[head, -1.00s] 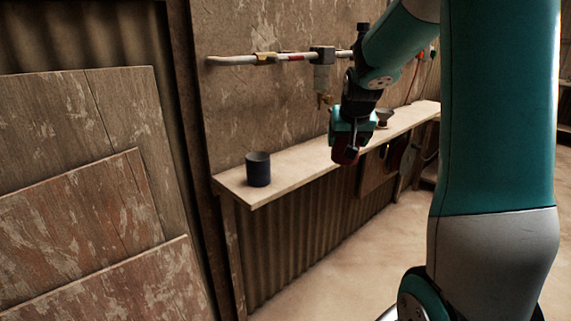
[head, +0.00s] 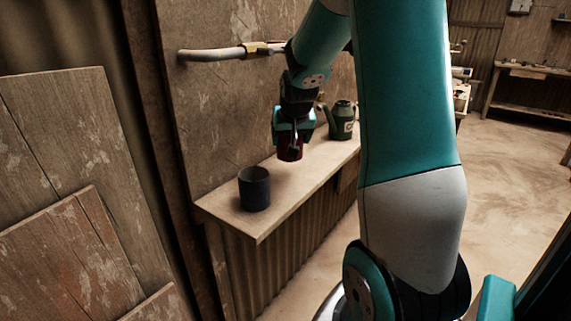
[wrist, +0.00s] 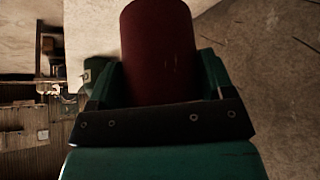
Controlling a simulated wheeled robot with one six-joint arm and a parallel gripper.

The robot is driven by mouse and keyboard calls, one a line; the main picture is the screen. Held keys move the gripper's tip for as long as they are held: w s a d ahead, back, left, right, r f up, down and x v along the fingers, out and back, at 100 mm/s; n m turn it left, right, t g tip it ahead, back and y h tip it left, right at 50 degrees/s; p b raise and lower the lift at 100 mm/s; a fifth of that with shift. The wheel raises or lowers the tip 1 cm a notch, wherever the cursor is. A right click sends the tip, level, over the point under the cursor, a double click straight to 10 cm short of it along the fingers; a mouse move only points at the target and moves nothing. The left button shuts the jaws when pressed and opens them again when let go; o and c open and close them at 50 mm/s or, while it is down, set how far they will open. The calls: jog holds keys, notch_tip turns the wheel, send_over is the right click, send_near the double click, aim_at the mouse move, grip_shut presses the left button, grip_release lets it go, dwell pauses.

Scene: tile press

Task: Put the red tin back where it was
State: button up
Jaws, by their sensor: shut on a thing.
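My gripper (head: 291,140) is shut on the red tin (head: 290,154) and holds it over the narrow wooden shelf (head: 275,215). The tin looks roughly upright in the head view, partly covered by the fingers. In the wrist view the tin (wrist: 160,45) fills the space between the two fingers of my gripper (wrist: 158,75). I cannot tell exactly how far the tin's base is from the shelf.
A dark blue-grey cylinder (head: 254,189) stands on the shelf's near end, in front and left of my gripper. A green watering can (head: 342,121) stands farther along. A pipe (head: 225,53) runs along the wall above. Shelf space between cylinder and can looks bare.

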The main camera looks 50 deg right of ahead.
jog(key=shift+f, duration=3.15)
